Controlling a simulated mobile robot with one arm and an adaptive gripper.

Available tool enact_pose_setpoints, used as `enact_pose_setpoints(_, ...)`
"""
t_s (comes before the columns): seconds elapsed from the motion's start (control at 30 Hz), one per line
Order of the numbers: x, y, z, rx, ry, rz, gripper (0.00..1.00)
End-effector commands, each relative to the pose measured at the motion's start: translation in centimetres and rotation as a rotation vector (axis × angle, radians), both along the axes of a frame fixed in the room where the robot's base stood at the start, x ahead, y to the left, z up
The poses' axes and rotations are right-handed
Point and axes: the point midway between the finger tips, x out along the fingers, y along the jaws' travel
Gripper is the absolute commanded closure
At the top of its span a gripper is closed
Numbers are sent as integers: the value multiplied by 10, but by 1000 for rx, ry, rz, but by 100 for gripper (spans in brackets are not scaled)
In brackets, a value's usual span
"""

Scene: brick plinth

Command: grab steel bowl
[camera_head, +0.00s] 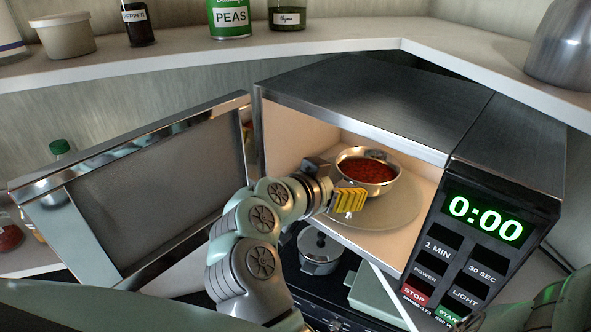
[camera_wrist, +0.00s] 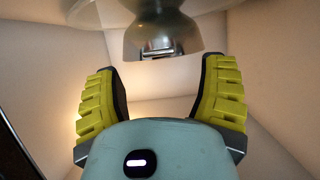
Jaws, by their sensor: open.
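The steel bowl (camera_head: 383,188) stands inside the open microwave (camera_head: 370,95), on a round glass plate (camera_head: 398,213), and holds red food. My gripper (camera_head: 348,198), with yellow ribbed fingers, is inside the microwave opening, just in front of the bowl in the head view. In the wrist view the two fingers of my gripper (camera_wrist: 163,64) are spread apart with nothing between them. The bowl (camera_wrist: 160,35) shows beyond the fingertips, roughly centred between them. Its top part is cut off or hard to make out there.
The microwave door (camera_head: 150,190) hangs open on the left, beside my arm. The control panel (camera_head: 480,240) reads 0:00. A lidded pot (camera_head: 320,250) stands below the opening. A shelf (camera_head: 300,48) above carries a peas can (camera_head: 229,18) and jars.

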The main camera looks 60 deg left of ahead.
Motion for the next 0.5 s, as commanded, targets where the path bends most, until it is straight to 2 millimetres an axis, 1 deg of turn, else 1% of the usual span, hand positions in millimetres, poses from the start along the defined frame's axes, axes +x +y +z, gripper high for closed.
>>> enact_pose_setpoints(0.1, 15, 2, -8, -2, -2, -6, 29)
enact_pose_setpoints(0.3, 34, 7, -17, -2, -2, -3, 29)
enact_pose_setpoints(0.5, 40, 9, -20, 0, 1, 0, 29)
